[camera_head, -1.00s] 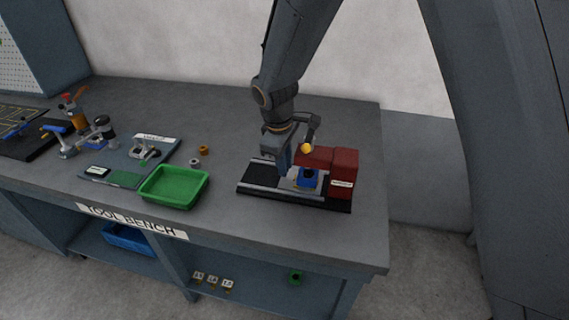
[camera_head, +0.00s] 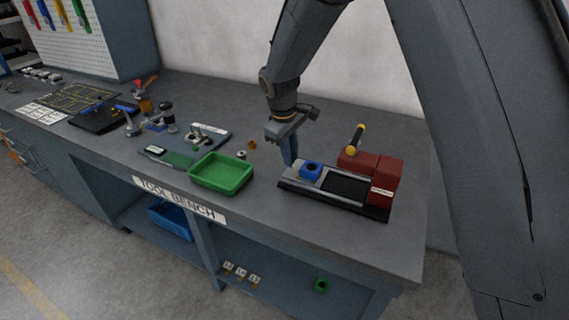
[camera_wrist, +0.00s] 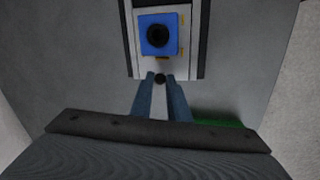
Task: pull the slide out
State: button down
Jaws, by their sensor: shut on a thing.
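The slide (camera_head: 298,174) is a pale metal plate carrying a blue block (camera_head: 311,170) with a dark round hole. It sits at the left end of the black-based rail fixture (camera_head: 376,213), away from the red housing (camera_head: 384,173). In the wrist view the slide's plate (camera_wrist: 143,63) and blue block (camera_wrist: 158,36) lie straight ahead of my gripper. My gripper (camera_head: 290,163) is low at the slide's left end. In the wrist view my gripper (camera_wrist: 161,84) is shut on a small dark knob (camera_wrist: 160,78) at the slide's near edge.
A green tray (camera_head: 221,184) stands left of the fixture, close to my gripper's side. Small rings (camera_head: 252,145) lie behind it. A yellow-ended lever (camera_head: 356,139) rises from the red housing. The bench's front right is clear.

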jog(key=shift+a, duration=0.2)
jog(key=c, duration=1.7)
grip_release()
jog(key=shift+a, duration=0.1)
jog(key=shift+r, duration=0.2)
jog(key=r, duration=0.2)
jog(key=r+b, duration=0.1)
jog(key=r, duration=0.2)
jog(key=s+r+b, duration=0.1)
jog(key=r, duration=0.1)
jog(key=shift+a+r, duration=0.15)
jog(key=shift+a, duration=0.15)
jog(key=shift+s, duration=0.15)
